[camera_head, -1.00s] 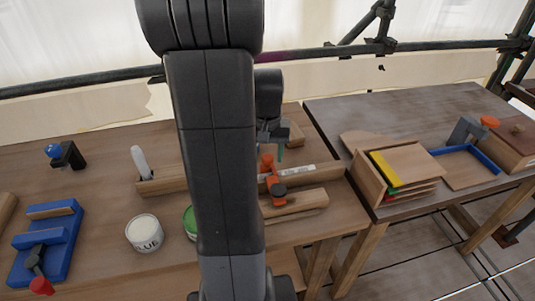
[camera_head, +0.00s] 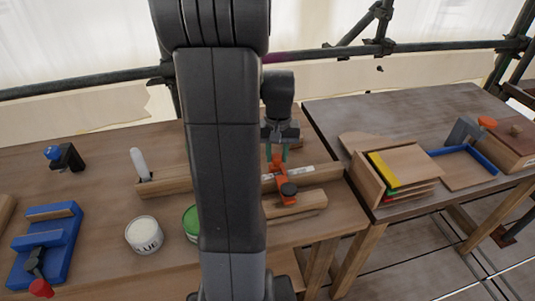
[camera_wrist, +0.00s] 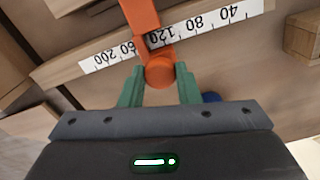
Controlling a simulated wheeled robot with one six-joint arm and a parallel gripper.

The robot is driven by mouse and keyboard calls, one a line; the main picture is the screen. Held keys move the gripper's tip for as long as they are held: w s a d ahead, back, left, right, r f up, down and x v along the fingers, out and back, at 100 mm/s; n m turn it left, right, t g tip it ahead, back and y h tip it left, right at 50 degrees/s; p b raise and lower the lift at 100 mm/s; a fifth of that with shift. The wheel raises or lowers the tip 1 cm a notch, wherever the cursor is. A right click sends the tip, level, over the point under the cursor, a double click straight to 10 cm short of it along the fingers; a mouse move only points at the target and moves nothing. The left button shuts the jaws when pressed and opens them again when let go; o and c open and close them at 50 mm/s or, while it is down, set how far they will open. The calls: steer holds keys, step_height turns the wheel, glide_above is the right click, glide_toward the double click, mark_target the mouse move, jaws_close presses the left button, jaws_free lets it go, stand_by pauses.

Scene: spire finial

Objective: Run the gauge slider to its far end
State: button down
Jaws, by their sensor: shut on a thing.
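The orange gauge slider (camera_head: 283,179) sits on a wooden rail with a white ruler strip (camera_head: 303,169). In the wrist view the slider (camera_wrist: 146,25) crosses the strip (camera_wrist: 207,25), between the printed 120 and 160, with 200 towards the left end and 40 towards the right. My gripper (camera_head: 277,154) is over the slider, and its green fingers (camera_wrist: 158,84) are shut on the slider's round orange knob (camera_wrist: 159,71). Part of the rail is hidden behind my arm in the head view.
A glue can (camera_head: 144,235) and a green-rimmed can (camera_head: 191,222) stand in front of the rail. A blue vise-like fixture (camera_head: 45,250) is at the left. A second table on the right holds a wooden box with coloured sheets (camera_head: 400,172) and a blue-edged tray (camera_head: 466,170).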

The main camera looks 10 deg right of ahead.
steer(key=d+p, duration=0.2)
steer(key=d, duration=1.4)
steer(key=shift+w, duration=0.25)
steer(key=shift+d+r, duration=0.1)
steer(key=c, duration=1.3)
jaws_free()
steer(key=shift+o, duration=1.2)
steer(key=shift+d, duration=0.15)
step_height(320, 180, up, 14)
steer(key=shift+f, duration=0.25)
